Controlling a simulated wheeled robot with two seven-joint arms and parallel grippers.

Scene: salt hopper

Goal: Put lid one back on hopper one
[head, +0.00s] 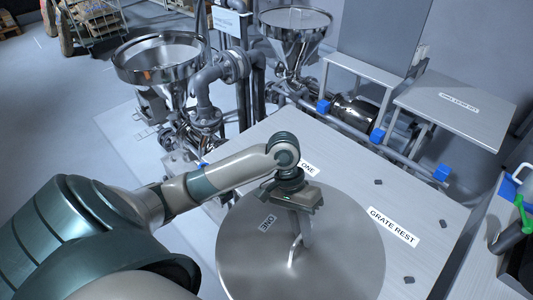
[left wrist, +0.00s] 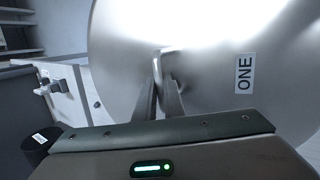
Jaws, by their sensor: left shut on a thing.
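Lid one (head: 330,255) is a large round brushed-metal disc with a ONE label, at the lower middle of the head view. It fills much of the left wrist view (left wrist: 210,90). My left gripper (head: 302,228) is over the lid with its fingers shut on the lid's upright handle. The fingers (left wrist: 163,88) also show around the handle in the left wrist view. I cannot tell whether the lid rests on the table or hangs just above it. An open steel hopper (head: 160,75), probably hopper one, stands at the upper left; its number is not readable. My right gripper is not in view.
The pale table (head: 345,165) under the lid carries a ONE label and a GRATE REST label (head: 394,227). Pipes and valves (head: 215,80) stand between table and hopper. A second hopper (head: 295,28) is at the back. Another labelled table (head: 460,105) is at the right.

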